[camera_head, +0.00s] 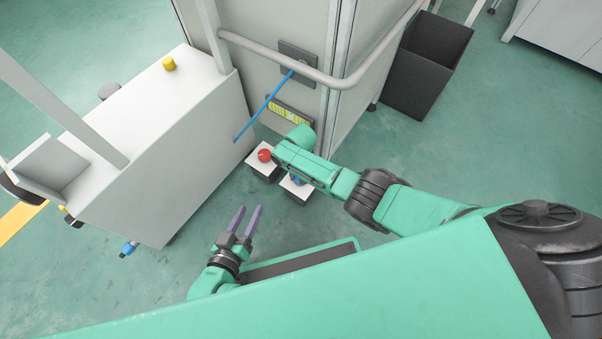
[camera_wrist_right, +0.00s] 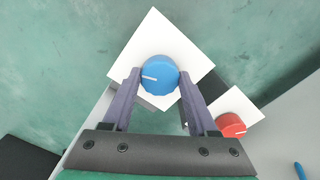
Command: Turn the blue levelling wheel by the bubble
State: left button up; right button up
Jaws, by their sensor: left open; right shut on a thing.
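The blue levelling wheel (camera_wrist_right: 160,74) sits on a white square plate (camera_wrist_right: 185,48) and carries a short white mark pointing left in the right wrist view. My right gripper (camera_wrist_right: 159,80) is shut on it, one purple finger on each side. In the head view the wheel (camera_head: 297,179) is mostly hidden under my right arm. A yellow-green strip (camera_head: 289,109), which looks like the bubble level, is on the cabinet's lower front; its bubble is too small to read. My left gripper (camera_head: 243,222) is open and empty, left of the wheel.
A red knob (camera_head: 264,155) on its own white plate stands beside the blue wheel. A white bench (camera_head: 170,125) is on the left, a dark bin (camera_head: 425,65) at the back right.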

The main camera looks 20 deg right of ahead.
jog(key=m, duration=0.4)
jog(key=shift+m, duration=0.3)
jog(key=m, duration=0.5)
jog(key=shift+m, duration=0.4)
jog(key=shift+p, duration=0.3)
jog(key=o, duration=1.4)
